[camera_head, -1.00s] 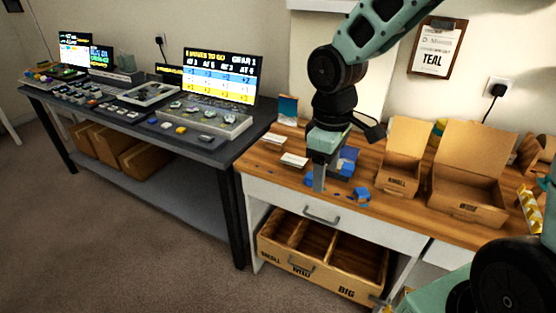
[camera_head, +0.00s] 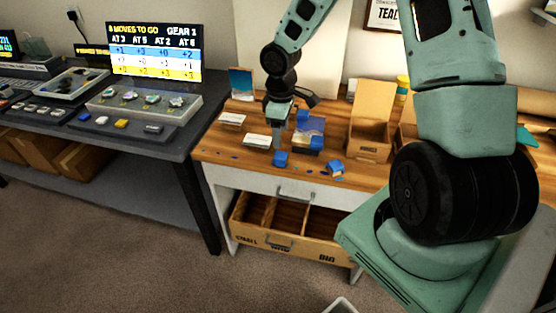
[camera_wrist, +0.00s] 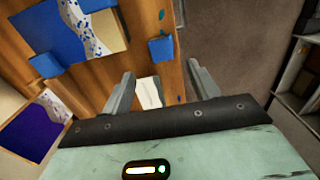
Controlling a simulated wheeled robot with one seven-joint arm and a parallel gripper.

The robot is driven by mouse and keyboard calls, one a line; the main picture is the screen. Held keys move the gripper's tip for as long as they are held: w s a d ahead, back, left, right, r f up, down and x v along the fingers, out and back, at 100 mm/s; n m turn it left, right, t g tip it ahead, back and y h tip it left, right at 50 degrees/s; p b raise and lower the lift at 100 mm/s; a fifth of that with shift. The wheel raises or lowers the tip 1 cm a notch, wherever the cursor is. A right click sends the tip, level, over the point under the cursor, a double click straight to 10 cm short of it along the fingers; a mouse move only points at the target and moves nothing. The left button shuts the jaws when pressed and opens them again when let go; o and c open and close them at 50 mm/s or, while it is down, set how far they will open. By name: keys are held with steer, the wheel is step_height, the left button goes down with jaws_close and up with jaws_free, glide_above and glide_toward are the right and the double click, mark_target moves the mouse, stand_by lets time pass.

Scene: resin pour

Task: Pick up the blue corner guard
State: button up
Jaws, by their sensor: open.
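Several small blue corner guards are on the wooden worktop. One guard (camera_head: 281,159) lies near its front edge, just below my gripper (camera_head: 277,142) in the head view. Another guard (camera_head: 335,168) lies to its right, and others (camera_head: 316,143) sit at a picture panel. In the wrist view my gripper (camera_wrist: 161,72) is open, with nothing between its fingers. A blue guard (camera_wrist: 161,49) shows just beyond the fingertips, apart from them. More guards (camera_wrist: 46,64) sit on the corners of a blue-and-white panel (camera_wrist: 100,35). I cannot tell the exact fingertip height.
White cards (camera_head: 257,141) lie left of my gripper. An open cardboard box (camera_head: 369,140) stands to the right. An open divided drawer (camera_head: 262,238) is below the worktop (camera_head: 225,155). A dark desk (camera_head: 180,140) with a screen (camera_head: 155,52) stands at left.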

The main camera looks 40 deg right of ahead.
mark_target(279, 155)
steer(key=f, duration=0.7)
steer(key=shift+a+f, duration=0.2)
steer(key=shift+f, duration=0.05)
steer(key=c, duration=1)
